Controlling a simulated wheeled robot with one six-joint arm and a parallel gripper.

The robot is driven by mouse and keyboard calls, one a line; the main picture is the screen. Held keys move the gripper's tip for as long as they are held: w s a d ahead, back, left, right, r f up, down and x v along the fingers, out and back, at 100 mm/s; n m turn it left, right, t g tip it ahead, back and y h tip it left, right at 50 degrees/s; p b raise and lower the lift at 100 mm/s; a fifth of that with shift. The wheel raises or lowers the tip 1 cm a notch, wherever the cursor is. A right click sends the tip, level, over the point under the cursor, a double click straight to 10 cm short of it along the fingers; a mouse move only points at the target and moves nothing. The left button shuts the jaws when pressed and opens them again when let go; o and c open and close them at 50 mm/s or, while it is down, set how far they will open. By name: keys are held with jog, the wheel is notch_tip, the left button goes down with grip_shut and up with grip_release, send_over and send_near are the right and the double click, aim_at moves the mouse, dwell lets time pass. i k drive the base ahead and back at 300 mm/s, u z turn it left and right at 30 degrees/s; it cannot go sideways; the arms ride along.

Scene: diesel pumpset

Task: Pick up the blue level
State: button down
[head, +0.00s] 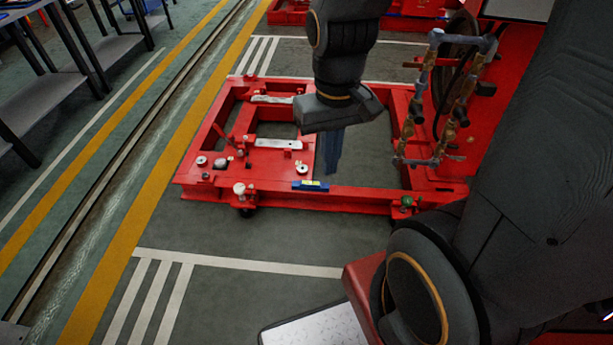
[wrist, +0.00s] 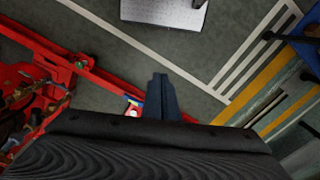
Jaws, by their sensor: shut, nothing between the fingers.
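The blue level (head: 311,185) lies on the near rail of the red pumpset frame (head: 350,196). It is a short blue bar with a yellow-green middle. In the wrist view the level (wrist: 134,101) is partly hidden, just left of my gripper fingers. My gripper (head: 333,165) points down over the frame's opening, a little beyond and to the right of the level in the head view. In the wrist view my gripper (wrist: 160,82) has its dark blue fingers together with nothing between them. I cannot tell its exact height above the rail.
White fittings (head: 240,188) and a flat metal plate (head: 278,144) sit on the frame's left part. Brass-and-grey piping (head: 412,125) stands upright at its right. Open floor (head: 290,238) lies in front. Shelving tables (head: 60,80) stand at far left.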

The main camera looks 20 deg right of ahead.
aim_at(315, 186)
jog(key=u, duration=0.5)
jog(key=k, duration=0.6)
jog(key=u, duration=0.65)
jog(key=i, duration=0.85)
jog(key=z, duration=1.05)
jog(key=i, duration=0.85)
jog(key=z, duration=0.9)
